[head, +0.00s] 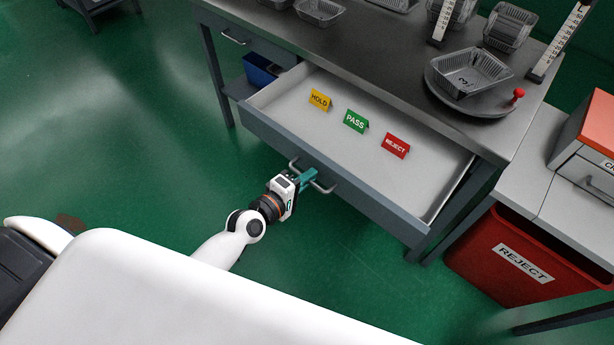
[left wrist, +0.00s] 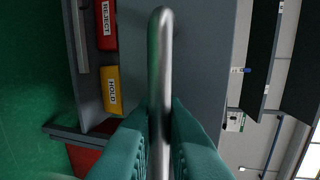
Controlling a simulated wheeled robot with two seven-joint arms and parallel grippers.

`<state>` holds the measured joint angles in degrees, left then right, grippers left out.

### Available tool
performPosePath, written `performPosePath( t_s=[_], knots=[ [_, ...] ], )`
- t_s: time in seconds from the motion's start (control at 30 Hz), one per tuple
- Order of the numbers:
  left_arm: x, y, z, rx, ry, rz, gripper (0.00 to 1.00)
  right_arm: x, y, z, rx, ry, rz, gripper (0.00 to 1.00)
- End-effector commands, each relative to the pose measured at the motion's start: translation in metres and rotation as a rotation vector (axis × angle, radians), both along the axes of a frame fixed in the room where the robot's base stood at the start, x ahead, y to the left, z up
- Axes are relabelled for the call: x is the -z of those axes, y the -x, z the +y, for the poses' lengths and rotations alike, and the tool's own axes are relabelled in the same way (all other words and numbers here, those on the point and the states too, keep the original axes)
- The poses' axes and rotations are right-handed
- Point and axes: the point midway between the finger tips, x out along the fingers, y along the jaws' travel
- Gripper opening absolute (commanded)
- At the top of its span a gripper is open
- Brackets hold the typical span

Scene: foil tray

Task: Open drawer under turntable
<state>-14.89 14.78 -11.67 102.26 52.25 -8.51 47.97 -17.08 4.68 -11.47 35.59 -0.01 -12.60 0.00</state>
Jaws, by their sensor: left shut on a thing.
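The drawer (head: 270,107) under the turntable (head: 472,98) is pulled well out from the table. Inside it stand a yellow HOLD sign (head: 320,100), a green PASS sign (head: 355,122) and a red REJECT sign (head: 395,146). My left gripper (head: 308,175) is at the drawer front, its teal fingers shut on the metal handle (head: 328,188). In the left wrist view the handle bar (left wrist: 160,60) runs between both fingers (left wrist: 160,140). The turntable carries a clear foil tray (head: 468,70) and a red knob (head: 518,94). My right gripper is not in view.
A red REJECT bin (head: 500,280) stands right of the drawer. A blue bin (head: 262,70) sits on a shelf behind the drawer's left side. More trays (head: 320,10) lie on the tabletop (head: 370,50). Green floor (head: 120,130) is clear at left.

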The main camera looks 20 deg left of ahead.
Motion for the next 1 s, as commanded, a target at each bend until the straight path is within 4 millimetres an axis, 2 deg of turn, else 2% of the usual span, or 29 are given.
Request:
performPosePath(
  t_s=[0.13, 0.17, 0.43, 0.57, 1.0],
  knots=[
    [0.001, 0.0, 0.0, 0.001, 0.0, 0.001, 0.0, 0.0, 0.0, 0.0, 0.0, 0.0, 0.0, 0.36],
    [0.001, 0.0, 0.0, 0.001, 0.0, 0.001, 0.15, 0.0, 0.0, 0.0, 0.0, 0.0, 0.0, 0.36],
    [0.0, 0.0, 0.0, 0.0, 0.0, 0.001, 0.16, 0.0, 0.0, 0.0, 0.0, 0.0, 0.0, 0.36],
    [-0.001, 0.007, 0.003, -0.001, -0.001, 0.002, 0.16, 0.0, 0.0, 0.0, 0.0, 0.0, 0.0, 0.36],
    [-0.017, 0.087, 0.031, 0.003, -0.001, 0.005, 0.16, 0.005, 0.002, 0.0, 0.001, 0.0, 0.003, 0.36]
  ],
)
